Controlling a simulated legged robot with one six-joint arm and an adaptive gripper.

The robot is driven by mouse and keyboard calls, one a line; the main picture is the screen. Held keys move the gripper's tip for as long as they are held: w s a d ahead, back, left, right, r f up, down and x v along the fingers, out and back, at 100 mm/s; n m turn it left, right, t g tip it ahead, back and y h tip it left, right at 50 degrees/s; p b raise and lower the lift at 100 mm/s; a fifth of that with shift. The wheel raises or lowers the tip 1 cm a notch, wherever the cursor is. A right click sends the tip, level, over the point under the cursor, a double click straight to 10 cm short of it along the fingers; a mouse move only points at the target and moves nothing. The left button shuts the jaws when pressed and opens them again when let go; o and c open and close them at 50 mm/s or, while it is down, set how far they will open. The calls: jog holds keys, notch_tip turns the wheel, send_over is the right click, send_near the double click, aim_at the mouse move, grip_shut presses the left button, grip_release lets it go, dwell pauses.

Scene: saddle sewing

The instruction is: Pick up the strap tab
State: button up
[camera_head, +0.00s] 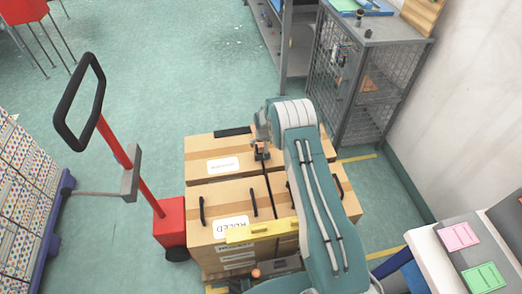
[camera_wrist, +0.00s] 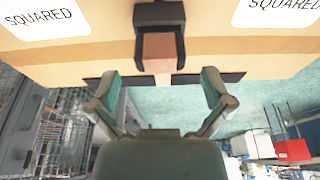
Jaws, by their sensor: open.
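A brownish tab in a black holder, which looks like the strap tab (camera_wrist: 159,50), shows in the wrist view at the top middle, against the cardboard box. My gripper (camera_wrist: 160,92) is open, with one finger on each side of the picture. The tab lies ahead of the gap between the fingertips, and no finger visibly touches it. In the head view my gripper (camera_head: 262,154) is over the top of the boxes near the middle seam; the tab cannot be told apart there.
Cardboard boxes (camera_head: 222,190) with black handles and dark straps stand under my arm. A red hand truck (camera_head: 170,222) stands at their left. A wire cage cabinet (camera_head: 362,75) is behind on the right. A table with pink and green cards (camera_head: 461,236) is at the lower right. Floor at left is partly clear.

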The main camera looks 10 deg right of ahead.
aim_at(261, 145)
jog(key=shift+w+x, duration=0.2)
jog(key=shift+x, duration=1.15)
jog(key=shift+w+x, duration=0.2)
jog(key=shift+x, duration=1.1)
jog(key=shift+r, duration=0.1)
jog(key=c, duration=1)
